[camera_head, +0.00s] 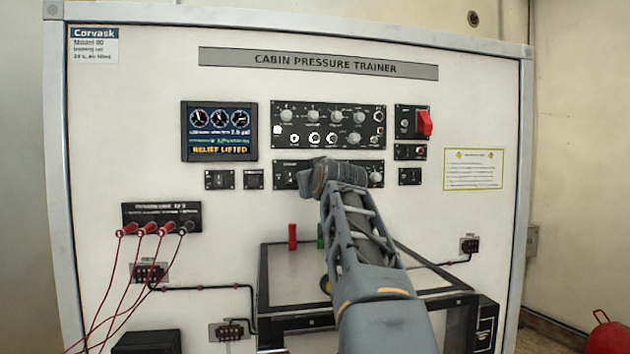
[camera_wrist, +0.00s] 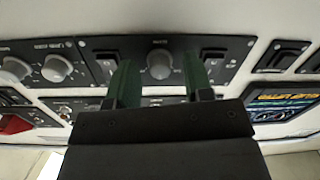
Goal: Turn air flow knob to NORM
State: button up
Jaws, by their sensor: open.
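The lower control panel (camera_head: 287,182) spans the middle of the trainer face, and my arm hides its centre in the head view. My gripper (camera_head: 318,178) is in front of that panel. The wrist view shows the panel upside down, with a round grey knob (camera_wrist: 160,64) in its middle. My gripper (camera_wrist: 159,80) is open, its two dark green fingers on either side of this knob. I cannot tell whether they touch it. Two more grey knobs (camera_wrist: 56,68) sit at the left in the wrist view. The lettering is too small to read, so I cannot tell which is air flow.
Small switches flank the middle knob, one (camera_wrist: 216,60) close to a finger. The upper knob panel (camera_head: 328,125), a red guarded switch (camera_head: 424,123) and a display reading RELIEF LIFTED (camera_head: 219,131) are above. A framed box (camera_head: 300,280) juts out below. Red leads (camera_head: 118,270) hang left.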

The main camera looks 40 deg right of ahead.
jog(key=b+v, duration=0.4)
jog(key=v, duration=0.9)
jog(key=shift+s+a, duration=0.2)
jog(key=shift+s, duration=0.2)
